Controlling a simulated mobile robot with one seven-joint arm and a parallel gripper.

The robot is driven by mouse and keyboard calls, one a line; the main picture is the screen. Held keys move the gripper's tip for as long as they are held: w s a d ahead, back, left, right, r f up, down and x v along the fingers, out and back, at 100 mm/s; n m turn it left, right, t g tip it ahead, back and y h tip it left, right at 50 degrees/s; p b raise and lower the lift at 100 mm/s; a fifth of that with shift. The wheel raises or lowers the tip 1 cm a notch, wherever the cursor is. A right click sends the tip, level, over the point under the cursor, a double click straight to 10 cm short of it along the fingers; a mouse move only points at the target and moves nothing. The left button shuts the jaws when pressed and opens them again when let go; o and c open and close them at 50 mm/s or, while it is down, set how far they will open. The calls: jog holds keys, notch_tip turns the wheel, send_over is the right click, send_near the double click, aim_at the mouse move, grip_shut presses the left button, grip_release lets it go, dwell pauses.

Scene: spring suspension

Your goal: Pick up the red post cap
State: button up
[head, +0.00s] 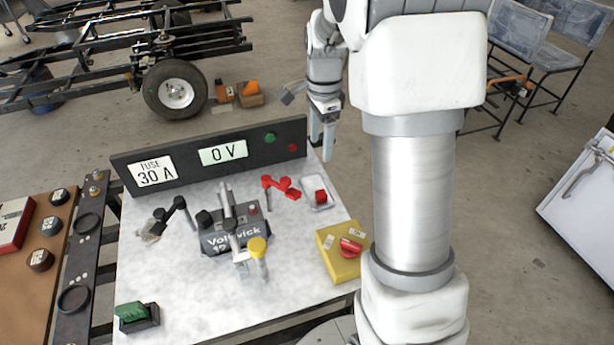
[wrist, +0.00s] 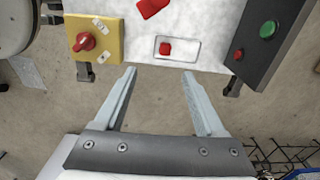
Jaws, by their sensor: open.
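The red post cap (head: 320,196) is a small red block in a shallow white tray (head: 309,206) at the right side of the marble-topped table. In the wrist view the cap (wrist: 165,48) sits left of the middle of the tray (wrist: 192,46). My gripper (head: 322,152) is open and empty, above and beyond the table's right edge. In the wrist view the fingertips (wrist: 159,72) stand apart, with the cap beyond them, between their lines. Nothing touches the cap.
A red clamp (head: 280,187) lies by the battery (head: 232,236), left of the tray. A yellow block with a red knob (head: 329,262) stands nearer. A dark panel (head: 215,163) with displays and buttons rises along the table's back edge. Floor shows under my gripper.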

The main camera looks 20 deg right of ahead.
jog(key=w+f, duration=0.1)
jog(key=f, duration=0.1)
jog(key=b, duration=0.4)
send_over(319, 194)
jog(key=shift+m, duration=0.3)
jog(key=f, duration=1.1)
jog(key=shift+s+a+f, duration=0.25)
jog(key=shift+f, duration=0.05)
jog(key=shift+w+d+f+b, duration=0.15)
jog(key=shift+f+b, duration=0.55)
jog(key=shift+f, duration=0.65)
jog(key=shift+w+d+f+b, duration=0.15)
jog(key=shift+f+b, duration=0.55)
jog(key=shift+f, duration=0.6)
grip_shut()
